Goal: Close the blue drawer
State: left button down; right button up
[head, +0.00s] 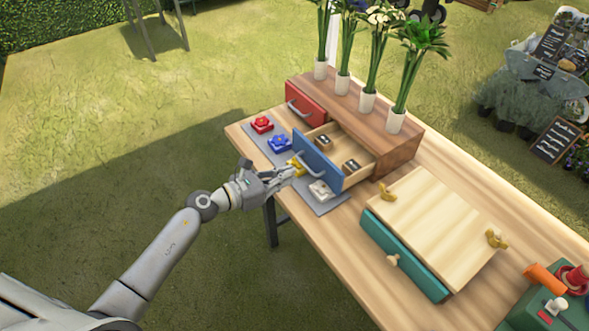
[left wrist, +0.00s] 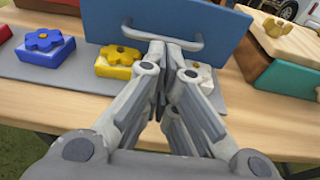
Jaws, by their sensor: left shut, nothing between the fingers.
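The blue drawer (head: 318,159) stands pulled out of a wooden cabinet (head: 378,137), with two small dark-topped items inside it. Its blue front also fills the upper part of the left wrist view (left wrist: 215,35), with a grey bar handle (left wrist: 150,34). My left gripper (head: 288,173) is shut and empty, just in front of the drawer front. In the left wrist view its fingertips (left wrist: 170,45) are at the handle; I cannot tell whether they touch it. My right gripper is not in view.
Red (head: 262,124), blue (head: 279,143), yellow and white (head: 321,190) flower blocks lie on a grey mat beneath the drawer. A red drawer (head: 305,101) is beside it. Vases with flowers (head: 396,121) stand on the cabinet. A wooden box with a green drawer (head: 403,255) is to the right.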

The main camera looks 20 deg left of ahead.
aim_at(330, 155)
pick_arm(q)
jog(key=x, duration=0.3)
jog(key=shift+w+f, duration=0.1)
jog(key=shift+w, duration=0.1)
jog(key=x, duration=0.3)
jog(key=r+b+x, duration=0.1)
jog(key=x, duration=0.3)
jog(key=r+b+x, duration=0.1)
jog(key=x, duration=0.3)
jog(key=shift+w+d+r, duration=0.1)
jog(key=shift+w+d, duration=0.05)
jog(key=shift+d, duration=0.15)
jog(key=shift+w+d+r, duration=0.1)
jog(key=shift+w+d, duration=0.1)
jog(key=shift+w, duration=0.05)
jog(key=shift+r, duration=0.25)
